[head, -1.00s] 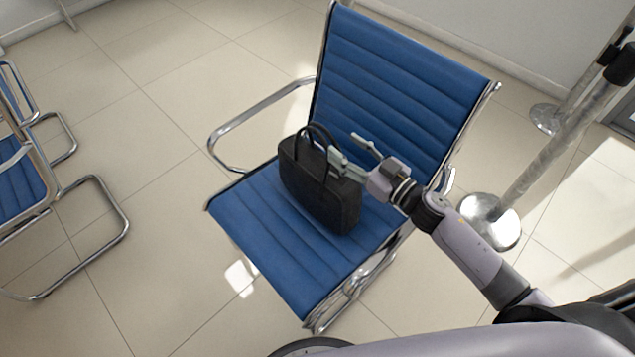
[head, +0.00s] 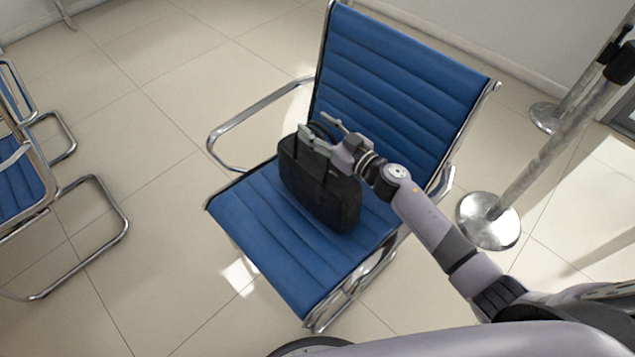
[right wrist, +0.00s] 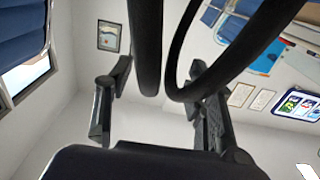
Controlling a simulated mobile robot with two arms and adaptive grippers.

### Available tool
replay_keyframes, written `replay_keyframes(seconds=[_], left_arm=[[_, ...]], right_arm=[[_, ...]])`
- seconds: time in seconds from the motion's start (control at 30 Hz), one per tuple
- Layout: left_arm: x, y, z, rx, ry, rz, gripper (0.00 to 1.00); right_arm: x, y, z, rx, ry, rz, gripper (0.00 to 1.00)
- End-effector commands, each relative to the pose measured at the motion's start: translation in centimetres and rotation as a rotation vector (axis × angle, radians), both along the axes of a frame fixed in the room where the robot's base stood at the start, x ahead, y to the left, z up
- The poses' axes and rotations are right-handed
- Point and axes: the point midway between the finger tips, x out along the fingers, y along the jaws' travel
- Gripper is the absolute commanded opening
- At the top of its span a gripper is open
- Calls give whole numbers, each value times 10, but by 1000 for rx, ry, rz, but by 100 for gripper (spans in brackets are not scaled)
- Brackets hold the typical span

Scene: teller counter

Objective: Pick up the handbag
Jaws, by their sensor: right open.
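A black handbag (head: 318,192) stands upright on the seat of a blue chair (head: 270,225). My right gripper (head: 313,127) is open at the top of the bag, around its handles in the head view. In the right wrist view, the two dark handle loops (right wrist: 146,50) run between the fingers of my right gripper (right wrist: 158,135), and the bag's top edge (right wrist: 150,163) shows at the bottom. In the head view the gripper hides much of the handles. My left gripper is not in view.
The chair has a chrome armrest (head: 240,112) on the left and a blue backrest (head: 400,90) behind the bag. A post with a round metal base (head: 489,222) stands to the right. Another blue chair (head: 20,185) is at the left edge. Tiled floor (head: 150,200) between the chairs is clear.

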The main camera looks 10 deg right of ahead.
Motion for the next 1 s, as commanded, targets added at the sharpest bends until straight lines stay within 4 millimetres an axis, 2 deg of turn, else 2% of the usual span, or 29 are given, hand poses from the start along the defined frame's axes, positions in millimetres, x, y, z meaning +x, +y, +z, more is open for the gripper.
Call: replay_keyframes(seconds=[0.07,0.77,1.0], left_arm=[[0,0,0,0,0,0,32],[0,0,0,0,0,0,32],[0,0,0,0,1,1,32]], right_arm=[[0,0,0,0,0,0,48],[-1,0,0,0,0,0,1],[-1,0,0,0,0,0,0]])
